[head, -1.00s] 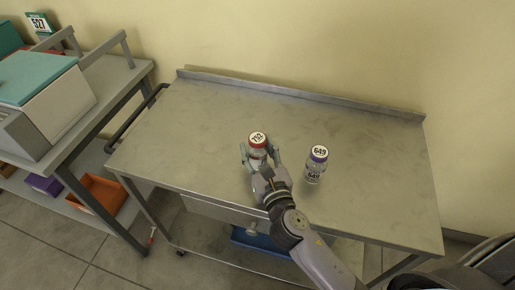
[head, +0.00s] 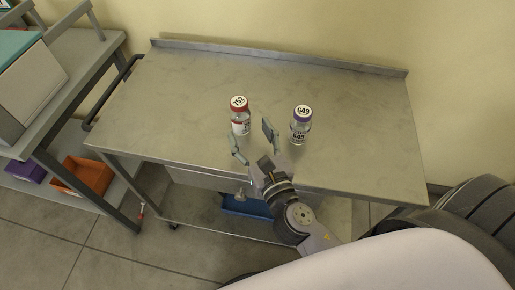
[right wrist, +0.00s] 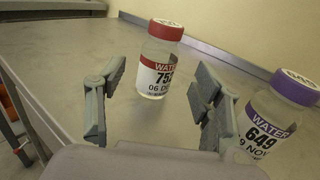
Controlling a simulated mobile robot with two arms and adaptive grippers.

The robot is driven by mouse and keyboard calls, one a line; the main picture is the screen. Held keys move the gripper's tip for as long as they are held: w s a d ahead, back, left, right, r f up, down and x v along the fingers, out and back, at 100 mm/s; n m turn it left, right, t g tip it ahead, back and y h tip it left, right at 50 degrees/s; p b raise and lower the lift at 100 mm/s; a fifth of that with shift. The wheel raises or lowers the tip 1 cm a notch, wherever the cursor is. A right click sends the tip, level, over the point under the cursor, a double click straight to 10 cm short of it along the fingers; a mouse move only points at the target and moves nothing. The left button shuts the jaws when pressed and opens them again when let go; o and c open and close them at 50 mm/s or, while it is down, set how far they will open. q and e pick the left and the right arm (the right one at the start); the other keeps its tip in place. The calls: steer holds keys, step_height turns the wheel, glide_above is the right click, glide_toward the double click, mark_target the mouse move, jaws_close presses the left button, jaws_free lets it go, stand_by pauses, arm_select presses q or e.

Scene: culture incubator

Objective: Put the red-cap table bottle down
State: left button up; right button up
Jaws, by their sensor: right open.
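The red-cap bottle (head: 240,116), labelled 752, stands upright on the steel table (head: 190,90). My right gripper (head: 252,139) is open and empty, on the near side of the bottle and apart from it. In the right wrist view the red-cap bottle (right wrist: 158,62) stands beyond and between the two spread fingers (right wrist: 155,105). My left gripper is not in view.
A purple-cap bottle (head: 301,124), labelled 649, stands upright to the right, close to my right finger; it also shows in the right wrist view (right wrist: 266,120). The back of the table is clear. A shelf with an orange bin (head: 85,176) stands at the left.

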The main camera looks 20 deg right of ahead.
steer(key=shift+s+b, duration=0.5)
steer(key=shift+s, duration=1.75)
